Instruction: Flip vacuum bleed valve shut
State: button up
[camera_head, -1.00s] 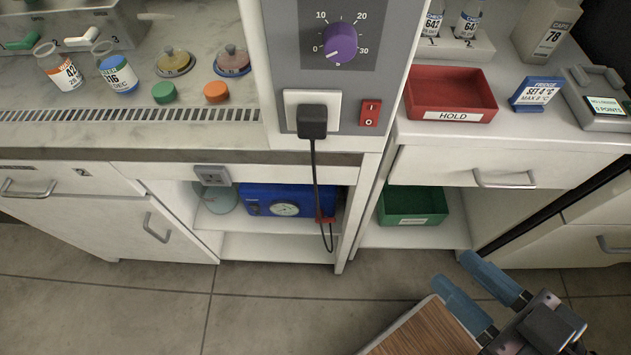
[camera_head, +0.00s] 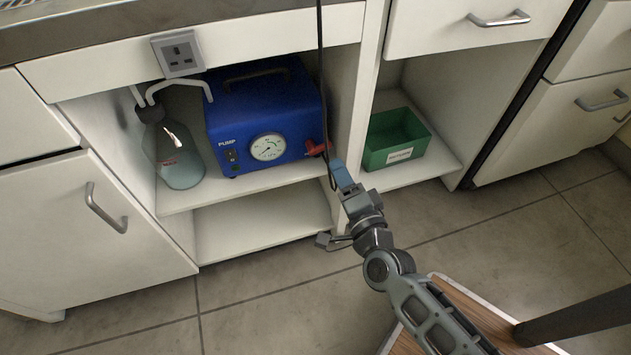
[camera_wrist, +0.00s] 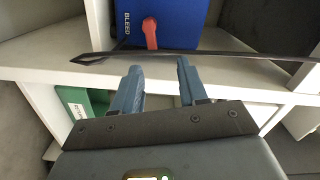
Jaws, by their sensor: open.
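The blue vacuum pump (camera_head: 262,118) stands on the upper shelf of the open cabinet, with a round gauge on its front. The red bleed valve lever (camera_head: 318,149) is at the pump's right front. In the wrist view the red lever (camera_wrist: 150,33) stands out from the blue face beside the word BLEED. My gripper (camera_head: 341,172) is in front of the shelf's right end, just below and right of the lever. In the wrist view my gripper (camera_wrist: 158,82) has its blue fingers apart and empty, short of the lever.
A black cord (camera_head: 321,70) hangs before the cabinet and crosses the wrist view between my fingers and the lever. A glass bottle (camera_head: 175,155) stands left of the pump. A green bin (camera_head: 394,138) sits in the right compartment. A cabinet post (camera_head: 358,95) stands between.

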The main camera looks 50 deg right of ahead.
aim_at(326, 148)
jog(key=shift+m, duration=0.5)
jog(key=shift+f+b+x, duration=0.2)
jog(key=shift+f+x, duration=0.05)
jog(key=shift+x, duration=1.25)
jog(key=shift+f+b+x, duration=0.2)
jog(key=shift+b+x, duration=0.05)
jog(key=shift+x, duration=1.2)
jog(key=shift+f+b+x, duration=0.2)
jog(key=shift+f+x, duration=0.05)
jog(key=shift+x, duration=1.25)
jog(key=shift+c, duration=0.4)
grip_shut()
